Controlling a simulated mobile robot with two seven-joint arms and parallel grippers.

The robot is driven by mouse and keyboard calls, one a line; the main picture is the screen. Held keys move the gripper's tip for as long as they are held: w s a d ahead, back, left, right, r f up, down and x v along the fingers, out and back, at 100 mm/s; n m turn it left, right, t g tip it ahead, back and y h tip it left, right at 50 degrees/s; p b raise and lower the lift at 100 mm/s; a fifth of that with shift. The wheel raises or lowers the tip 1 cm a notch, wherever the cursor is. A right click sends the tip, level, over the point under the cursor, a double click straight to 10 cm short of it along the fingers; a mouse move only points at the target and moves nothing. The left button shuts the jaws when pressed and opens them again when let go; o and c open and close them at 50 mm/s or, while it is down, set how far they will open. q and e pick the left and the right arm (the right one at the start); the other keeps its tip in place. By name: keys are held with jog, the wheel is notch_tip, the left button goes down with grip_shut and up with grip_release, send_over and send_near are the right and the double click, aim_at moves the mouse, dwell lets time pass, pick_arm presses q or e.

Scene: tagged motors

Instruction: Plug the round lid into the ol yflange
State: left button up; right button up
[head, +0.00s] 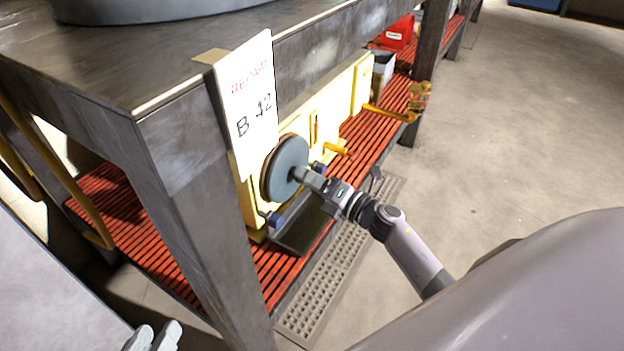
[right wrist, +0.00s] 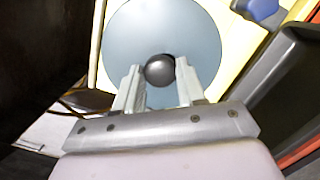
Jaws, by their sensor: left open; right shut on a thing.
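The round lid (head: 290,160) is a grey-blue disc with a dark ball knob (right wrist: 159,70). It stands upright against the front of a yellow housing (head: 340,95). A brownish rim (head: 266,178) shows behind its left edge, perhaps the flange; the disc hides the rest, so I cannot tell whether the lid is seated. My right gripper (head: 303,174) is shut on the lid's knob, with a finger on each side in the right wrist view (right wrist: 160,76). My left gripper (head: 152,338) is open at the bottom edge of the head view, away from the lid.
A metal table (head: 180,150) with a hanging tag (head: 250,95) reading "B 42" overhangs the housing. The housing rests on a red slatted shelf (head: 120,215). A dark tray (head: 300,230) lies below the lid. Yellow handles stick out to the right. The floor at right is clear.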

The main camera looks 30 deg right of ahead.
pick_arm(q)
jog(key=shift+a+f, duration=0.1)
jog(key=shift+f, duration=0.35)
pick_arm(e)
jog(key=shift+r, duration=0.15)
dwell(0.7)
pick_arm(q)
jog(key=shift+r, duration=0.15)
dwell(0.8)
jog(key=shift+f+b, duration=0.25)
jog(key=shift+b, duration=0.1)
pick_arm(e)
jog(key=shift+w+a, duration=0.2)
jog(key=shift+w, duration=0.2)
jog(key=o, duration=1.1)
jog(key=shift+c, duration=0.2)
pick_arm(q)
jog(key=shift+s+a+r+p, duration=0.1)
jog(key=shift+a+r+p, duration=0.15)
jog(key=shift+p, duration=0.45)
pick_arm(e)
jog(key=v, duration=0.7)
jog(key=shift+d, duration=0.1)
